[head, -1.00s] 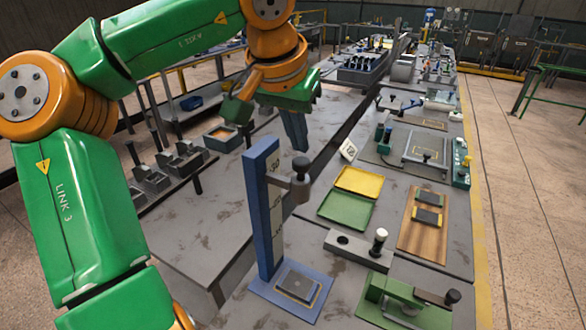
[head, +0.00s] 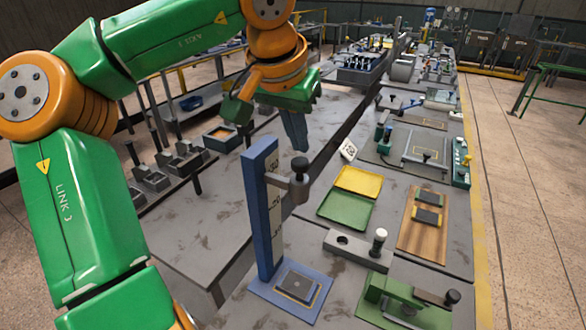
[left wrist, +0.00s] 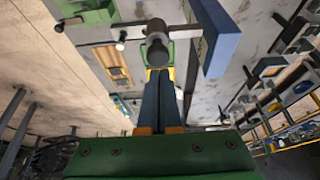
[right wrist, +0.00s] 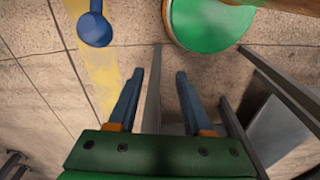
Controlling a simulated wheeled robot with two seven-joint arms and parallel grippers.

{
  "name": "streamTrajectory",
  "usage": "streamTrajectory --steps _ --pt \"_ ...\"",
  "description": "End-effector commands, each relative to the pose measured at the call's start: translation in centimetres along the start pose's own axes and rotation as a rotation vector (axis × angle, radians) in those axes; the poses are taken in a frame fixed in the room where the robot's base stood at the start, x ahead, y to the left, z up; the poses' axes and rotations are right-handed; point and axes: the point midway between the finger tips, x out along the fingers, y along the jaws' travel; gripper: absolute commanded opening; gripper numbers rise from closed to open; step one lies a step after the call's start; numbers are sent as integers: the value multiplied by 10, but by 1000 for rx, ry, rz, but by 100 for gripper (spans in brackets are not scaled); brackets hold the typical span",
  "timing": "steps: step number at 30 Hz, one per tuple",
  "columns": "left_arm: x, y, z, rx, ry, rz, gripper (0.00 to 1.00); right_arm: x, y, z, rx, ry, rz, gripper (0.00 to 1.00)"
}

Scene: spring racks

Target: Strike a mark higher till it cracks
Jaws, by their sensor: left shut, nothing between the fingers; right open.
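A tall blue post (head: 263,205) with a pale number scale stands on a blue base (head: 262,287) in the head view. A grey cylindrical weight (head: 300,188) sits on a short arm at its side, high up the post. My left gripper (head: 300,147) is shut and empty, pointing down behind and above the weight. In the left wrist view, the weight (left wrist: 157,45) shows just beyond the closed fingers, apart as far as I can tell. My right gripper (right wrist: 156,88) is open and empty over the floor.
Yellow (head: 358,180) and green (head: 346,209) trays lie right of the post. A wooden board (head: 422,238) holds two dark plates. A green clamp-like fixture (head: 400,300) and a grey block (head: 345,245) with a white-topped knob stand in front.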

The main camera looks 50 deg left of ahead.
Motion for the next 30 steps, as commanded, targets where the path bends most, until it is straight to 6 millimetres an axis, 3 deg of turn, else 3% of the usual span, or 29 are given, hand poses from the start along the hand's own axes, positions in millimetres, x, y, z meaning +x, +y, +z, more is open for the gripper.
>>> streamTrajectory --steps 9,21,30 --pt "1 0 0 0 0 0 0 1 0 0 0 0 0 50" --pt "24 0 10 0 -1 1 0 18 0 2 0 0 0 50" --pt "21 0 9 0 0 0 0 15 0 2 0 0 0 50"
